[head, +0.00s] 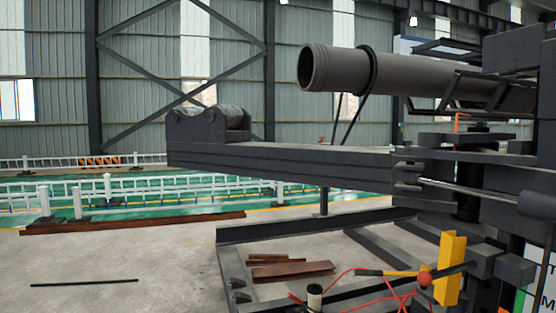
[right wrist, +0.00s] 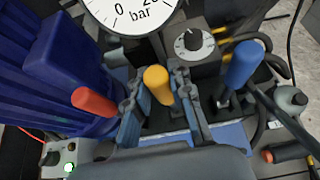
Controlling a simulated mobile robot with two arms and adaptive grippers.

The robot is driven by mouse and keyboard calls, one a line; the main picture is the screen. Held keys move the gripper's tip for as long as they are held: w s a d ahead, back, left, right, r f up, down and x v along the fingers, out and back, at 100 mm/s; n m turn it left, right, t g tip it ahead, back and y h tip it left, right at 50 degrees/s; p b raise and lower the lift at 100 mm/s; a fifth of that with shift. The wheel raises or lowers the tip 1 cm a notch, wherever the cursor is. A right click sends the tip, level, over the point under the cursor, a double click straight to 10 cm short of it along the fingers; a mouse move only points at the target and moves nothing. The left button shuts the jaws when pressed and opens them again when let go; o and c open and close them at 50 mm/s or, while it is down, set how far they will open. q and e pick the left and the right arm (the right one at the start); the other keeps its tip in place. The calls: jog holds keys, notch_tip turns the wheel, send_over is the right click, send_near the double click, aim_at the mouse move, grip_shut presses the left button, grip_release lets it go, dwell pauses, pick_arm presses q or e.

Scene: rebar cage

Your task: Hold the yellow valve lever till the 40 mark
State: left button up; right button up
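In the right wrist view the yellow valve lever (right wrist: 157,84) stands upright, its rounded knob between the fingers of my right gripper (right wrist: 157,92). A red lever (right wrist: 94,102) stands to the left and a blue lever (right wrist: 243,66) to the right. A round white gauge (right wrist: 132,12) marked 0 and bar is cut off by the top edge; no needle or 40 mark shows. No gripper shows in the head view.
A black knob on a white dial (right wrist: 188,42) sits behind the levers, with hoses at the right. In the head view a grey pipe (head: 345,70) lies along a large dark machine (head: 290,160). White railings (head: 110,190) and open floor are at the left.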

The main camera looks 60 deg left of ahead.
grip_shut()
jog(key=shift+w+r+p, duration=0.2)
jog(key=shift+w+p, duration=0.05)
jog(key=shift+p, duration=0.5)
jog(key=shift+w+d+f+g+p, duration=0.1)
jog(key=shift+w+g+p, duration=0.1)
jog(key=shift+g+p, duration=0.2)
jog(key=shift+f, duration=0.15)
jog(key=shift+w+d+g+p, duration=0.15)
jog(key=shift+w+g+p, duration=0.4)
jog(key=shift+p, duration=0.3)
